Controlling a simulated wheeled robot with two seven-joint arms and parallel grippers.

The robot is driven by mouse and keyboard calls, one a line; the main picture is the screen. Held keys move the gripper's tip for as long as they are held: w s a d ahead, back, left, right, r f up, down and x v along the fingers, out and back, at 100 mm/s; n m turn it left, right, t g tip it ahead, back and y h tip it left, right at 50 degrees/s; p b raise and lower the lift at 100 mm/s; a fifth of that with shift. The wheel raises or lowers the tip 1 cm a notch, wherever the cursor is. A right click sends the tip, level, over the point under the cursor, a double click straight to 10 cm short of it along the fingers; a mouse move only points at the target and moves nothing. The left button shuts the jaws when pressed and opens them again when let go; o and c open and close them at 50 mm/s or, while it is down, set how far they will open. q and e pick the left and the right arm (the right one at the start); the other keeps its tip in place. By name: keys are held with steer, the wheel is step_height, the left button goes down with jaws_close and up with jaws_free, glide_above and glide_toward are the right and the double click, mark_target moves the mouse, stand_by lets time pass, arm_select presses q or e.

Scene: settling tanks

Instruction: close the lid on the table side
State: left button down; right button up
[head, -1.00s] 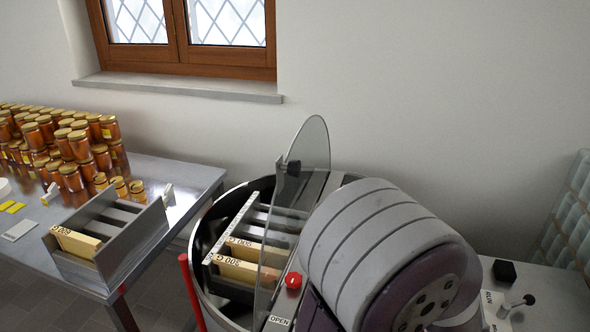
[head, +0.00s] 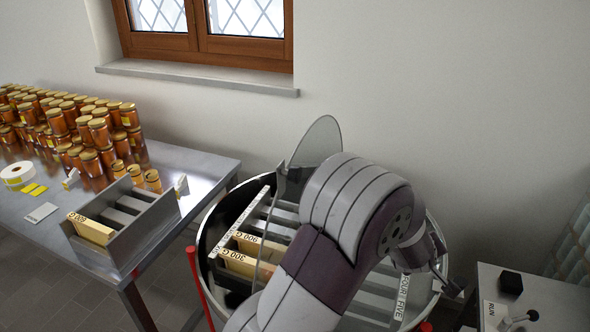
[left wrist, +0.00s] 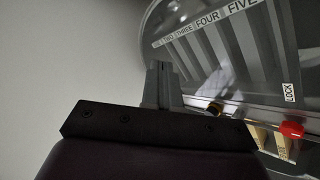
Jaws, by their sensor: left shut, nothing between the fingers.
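A round metal drum (head: 207,238) stands beside the table. Its table-side lid (head: 318,146), a clear half-disc, stands upright along the middle of the drum, so that side is open. My left arm crosses in front and hides part of the lid and the drum's middle. My left gripper (head: 456,290) is shut and empty at the drum's right side. In the left wrist view the shut fingers (left wrist: 161,84) show beside the drum's numbered half, with a red knob (left wrist: 291,129) to the right. I cannot tell whether they touch anything. My right gripper is not in view.
Framed slats (head: 252,245) with number labels sit in the open half. The metal table (head: 205,165) at left holds honey jars (head: 95,130) and a slotted metal box (head: 150,225). A control panel with a lever (head: 520,318) is at lower right. A wall stands behind.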

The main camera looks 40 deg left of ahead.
arm_select(q)
steer(key=w+a+r+n+t+y+p, duration=0.3)
steer(key=w+a+r+n+y, duration=0.65)
steer(key=n, duration=0.75)
steer(key=n+g+y+b, duration=0.85)
steer(key=n+g, duration=0.95)
steer(key=n, duration=1.1)
glide_toward(298, 175)
steer(key=shift+h, duration=0.7)
steer(key=x, duration=0.2)
steer(key=r+p+x, duration=0.1)
steer(key=x, duration=0.2)
steer(key=shift+w+a, duration=0.15)
steer(key=shift+a, duration=0.25)
steer(key=shift+a+f+p, duration=0.25)
steer(key=shift+a+p, duration=0.15)
steer(key=shift+a, duration=0.2)
steer(key=shift+s, duration=0.2)
